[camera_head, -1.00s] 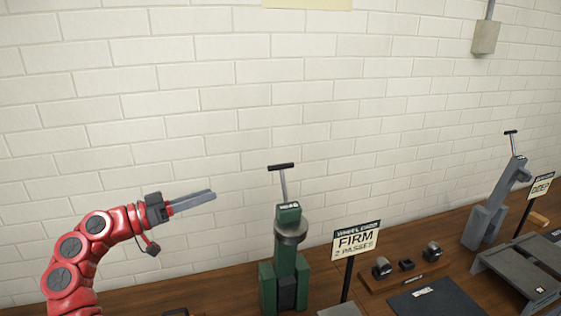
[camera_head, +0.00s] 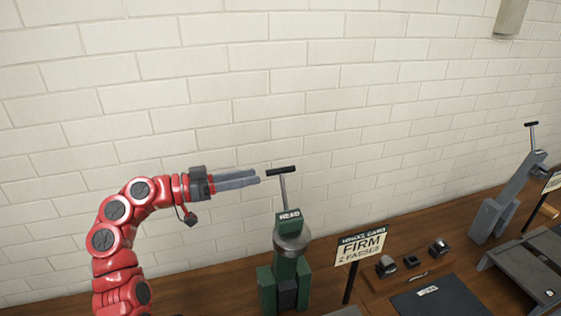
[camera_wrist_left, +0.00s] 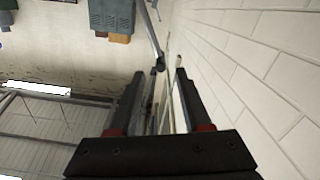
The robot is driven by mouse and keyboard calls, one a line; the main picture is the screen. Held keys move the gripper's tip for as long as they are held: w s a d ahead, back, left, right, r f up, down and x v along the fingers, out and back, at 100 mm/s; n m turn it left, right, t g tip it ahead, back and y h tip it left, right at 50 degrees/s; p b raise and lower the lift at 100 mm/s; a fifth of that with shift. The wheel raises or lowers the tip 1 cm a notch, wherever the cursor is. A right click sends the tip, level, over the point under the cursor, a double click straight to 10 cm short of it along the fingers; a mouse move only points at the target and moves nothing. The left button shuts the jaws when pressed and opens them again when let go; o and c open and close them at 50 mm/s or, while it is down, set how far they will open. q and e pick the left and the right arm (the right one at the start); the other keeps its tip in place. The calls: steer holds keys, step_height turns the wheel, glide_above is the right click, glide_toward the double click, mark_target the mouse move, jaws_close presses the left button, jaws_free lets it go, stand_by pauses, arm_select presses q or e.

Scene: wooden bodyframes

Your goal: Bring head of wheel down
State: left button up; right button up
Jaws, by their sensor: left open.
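The green wheel machine (camera_head: 285,270) stands on the wooden bench with a block marked HEAD (camera_head: 289,220) on top. A thin grey lever with a black T-shaped handle (camera_head: 281,170) rises from the head. My left gripper (camera_head: 259,180) is open and empty, its fingers pointing right, just left of the handle in the head view. In the left wrist view the lever and its dark handle end (camera_wrist_left: 159,64) show just beyond and between the fingertips (camera_wrist_left: 160,72). I cannot tell if they touch. My right gripper is not in view.
A sign reading FIRM (camera_head: 361,249) stands right of the green machine. A wooden block with small dark parts (camera_head: 411,262), a dark mat (camera_head: 430,300) and a grey machine (camera_head: 497,212) are further right. A white brick wall (camera_head: 200,80) stands behind.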

mark_target(280, 171)
arm_select(q)
steer(key=p+x, duration=0.3)
steer(key=x, duration=0.4)
steer(key=shift+d+r, duration=0.1)
steer(key=shift+d, duration=0.2)
steer(key=shift+w+d, duration=0.25)
steer(key=shift+d, duration=0.1)
jaws_close()
stand_by(0.7)
